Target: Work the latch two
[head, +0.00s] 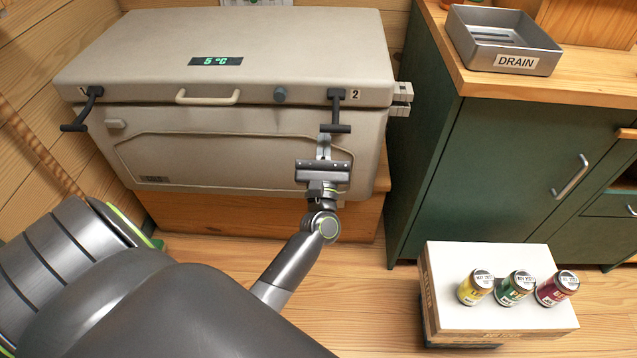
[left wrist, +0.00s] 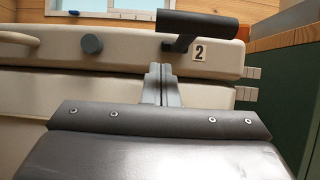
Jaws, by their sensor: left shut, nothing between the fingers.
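Latch two (head: 337,112) is a dark T-shaped handle at the right end of the cooler's front, beside a "2" label. Its bar hangs just below the lid seam in the head view. The left wrist view shows the latch (left wrist: 198,27) with its bar up ahead of the fingers. My left gripper (head: 323,142) is shut and empty, just below the latch bar; in the left wrist view its fingertips (left wrist: 160,72) are together under the bar. I cannot tell whether they touch it. The beige cooler (head: 240,60) has its lid down. My right gripper is not in view.
Latch one (head: 84,108) sticks out at the cooler's left end. A green cabinet (head: 500,150) stands close on the right with a metal drain tray (head: 513,62) on top. A white-topped box (head: 440,300) with several cans sits on the floor at lower right.

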